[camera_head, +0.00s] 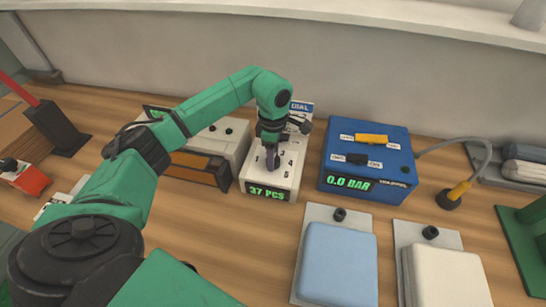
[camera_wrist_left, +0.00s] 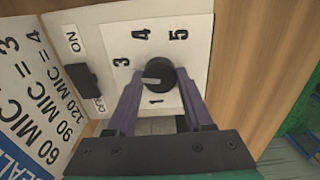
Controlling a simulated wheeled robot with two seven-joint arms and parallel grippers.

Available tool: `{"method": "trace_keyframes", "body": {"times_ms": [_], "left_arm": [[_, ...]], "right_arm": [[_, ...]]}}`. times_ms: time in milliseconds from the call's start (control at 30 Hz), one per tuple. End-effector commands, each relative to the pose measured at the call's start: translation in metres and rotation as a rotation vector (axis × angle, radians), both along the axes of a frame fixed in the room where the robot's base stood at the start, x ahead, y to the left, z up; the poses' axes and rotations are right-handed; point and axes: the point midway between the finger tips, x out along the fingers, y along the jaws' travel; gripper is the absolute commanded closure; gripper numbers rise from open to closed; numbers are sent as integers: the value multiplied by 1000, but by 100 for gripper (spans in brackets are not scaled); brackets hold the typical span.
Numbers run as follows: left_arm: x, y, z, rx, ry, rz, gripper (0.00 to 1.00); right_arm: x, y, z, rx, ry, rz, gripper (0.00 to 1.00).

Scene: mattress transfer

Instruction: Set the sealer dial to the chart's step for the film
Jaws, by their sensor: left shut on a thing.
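The dial (camera_wrist_left: 160,73) is a black round knob on a white plate with the numbers 1, 3, 4 and 5 visible around it. Its pale pointer mark faces left, somewhat below the 3; any number there is hidden by a finger. My left gripper (camera_head: 272,160) reaches down onto the white box (camera_head: 284,184) reading "37 PCS". In the left wrist view its purple fingers (camera_wrist_left: 160,92) are shut on the knob. I cannot identify the film. My right gripper is out of view.
An ON/OFF switch (camera_wrist_left: 82,80) sits beside the dial. A blue box (camera_head: 368,190) reading "0.0 BAR" stands right of the white box. A blue pad (camera_head: 338,265) and a white pad (camera_head: 448,278) lie in front. A red-and-black tool (camera_head: 60,125) stands at left.

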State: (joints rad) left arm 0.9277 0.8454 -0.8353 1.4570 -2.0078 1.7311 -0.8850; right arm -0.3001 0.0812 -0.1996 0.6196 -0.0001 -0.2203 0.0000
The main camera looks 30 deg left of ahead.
Motion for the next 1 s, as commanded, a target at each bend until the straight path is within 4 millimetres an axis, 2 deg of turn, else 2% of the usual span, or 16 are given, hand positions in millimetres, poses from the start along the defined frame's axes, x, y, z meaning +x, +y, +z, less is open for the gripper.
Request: {"method": "trace_keyframes", "body": {"times_ms": [600, 1000], "left_arm": [[1, 0, 1, -1, -6, 515, 100], [2, 0, 3, -1, -7, 676, 100]], "right_arm": [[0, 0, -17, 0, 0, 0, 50], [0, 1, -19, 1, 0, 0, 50]]}}
